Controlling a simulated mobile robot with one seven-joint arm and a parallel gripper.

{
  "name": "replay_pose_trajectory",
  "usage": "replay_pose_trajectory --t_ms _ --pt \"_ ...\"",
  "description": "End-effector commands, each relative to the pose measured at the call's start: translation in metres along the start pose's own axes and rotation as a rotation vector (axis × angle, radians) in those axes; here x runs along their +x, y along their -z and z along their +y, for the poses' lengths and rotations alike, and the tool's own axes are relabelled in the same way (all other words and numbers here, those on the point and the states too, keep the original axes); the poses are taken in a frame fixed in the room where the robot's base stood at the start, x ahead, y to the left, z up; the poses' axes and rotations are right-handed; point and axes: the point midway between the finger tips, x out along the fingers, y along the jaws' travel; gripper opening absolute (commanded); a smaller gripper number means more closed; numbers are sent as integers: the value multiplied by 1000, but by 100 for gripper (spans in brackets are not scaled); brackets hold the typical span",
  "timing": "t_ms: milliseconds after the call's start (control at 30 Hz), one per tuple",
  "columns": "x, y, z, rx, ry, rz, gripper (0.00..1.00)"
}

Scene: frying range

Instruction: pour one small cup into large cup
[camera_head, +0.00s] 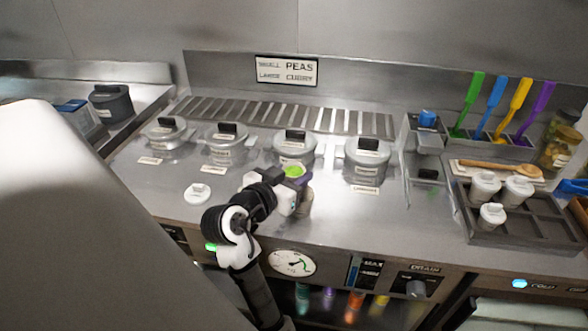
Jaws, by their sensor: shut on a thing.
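My gripper (292,179) is near the middle of the steel counter, in front of the row of lidded pots. It is shut on a cup whose green contents (293,171) show at the top between the jaws. The jaws hide most of this cup. A grey-beige rounded body (306,204) shows just below and right of the jaws; I cannot tell whether it is the held cup or another one. Several small white lidded cups (485,187) stand in the dark tray at right. A round white lid (197,193) lies on the counter left of my gripper.
Lidded metal pots, one of them right of my gripper (367,155), are set along the counter. A dark compartmented tray (535,228) is at right, with a wooden spoon (500,168) behind it. A sign (287,70) reads small peas, large curry. Counter left of the lid looks clear.

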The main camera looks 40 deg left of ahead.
Motion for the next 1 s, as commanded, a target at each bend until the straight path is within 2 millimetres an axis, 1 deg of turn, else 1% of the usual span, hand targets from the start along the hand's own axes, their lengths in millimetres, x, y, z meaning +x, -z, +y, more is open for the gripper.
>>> replay_pose_trajectory --t_ms 33,633,1000 --pt "1 -2 0 27 6 5 26" --pt "0 4 -4 350 72 49 26" --pt "0 5 -5 536 109 73 26"
